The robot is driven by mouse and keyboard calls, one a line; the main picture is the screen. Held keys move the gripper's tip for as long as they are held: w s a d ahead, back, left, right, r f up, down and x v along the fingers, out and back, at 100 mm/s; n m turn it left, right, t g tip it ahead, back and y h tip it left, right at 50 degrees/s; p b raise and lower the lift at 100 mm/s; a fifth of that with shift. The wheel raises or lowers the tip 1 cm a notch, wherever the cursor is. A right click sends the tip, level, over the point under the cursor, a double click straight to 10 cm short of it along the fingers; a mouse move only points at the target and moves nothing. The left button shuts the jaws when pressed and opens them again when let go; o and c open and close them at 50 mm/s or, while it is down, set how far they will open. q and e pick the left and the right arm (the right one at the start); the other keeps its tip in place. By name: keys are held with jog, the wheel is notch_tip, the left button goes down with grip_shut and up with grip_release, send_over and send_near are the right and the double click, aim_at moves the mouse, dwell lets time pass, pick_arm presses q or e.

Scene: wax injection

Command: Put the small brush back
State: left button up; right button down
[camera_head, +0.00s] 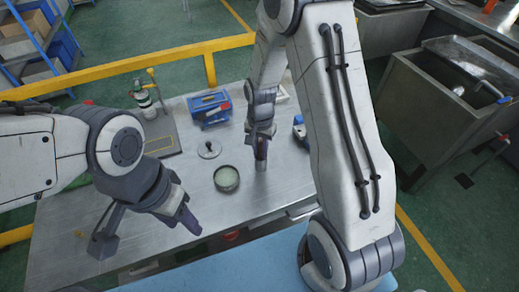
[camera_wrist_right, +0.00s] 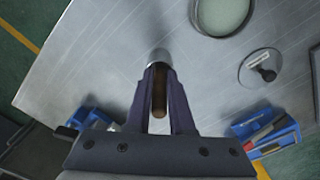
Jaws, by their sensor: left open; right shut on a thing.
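The small brush (camera_head: 261,163) is in my right gripper (camera_head: 262,140), brown handle between the fingers and grey end pointing down to the table. In the right wrist view the brush (camera_wrist_right: 158,56) shows between the two dark fingertips (camera_wrist_right: 160,78). It looks about upright; I cannot tell whether its end touches the table. My left gripper (camera_head: 147,231) is open and empty over the front left of the table. A blue box (camera_head: 209,117) with tools in it stands at the back of the table, also in the wrist view (camera_wrist_right: 265,140). A second blue box (camera_head: 299,133) is partly hidden by my right arm.
A round open tin (camera_head: 227,190) with pale contents stands left of the brush. Its likely lid (camera_head: 209,150), with a black knob, lies behind it. A clamp-like device (camera_head: 145,100) stands at the back left. A yellow rail (camera_head: 130,70) runs behind the metal table (camera_head: 75,215).

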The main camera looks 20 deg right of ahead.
jog(key=shift+f, duration=0.25)
jog(key=shift+f, duration=0.2)
jog(key=c, duration=0.8)
grip_release()
jog(key=shift+r, duration=0.1)
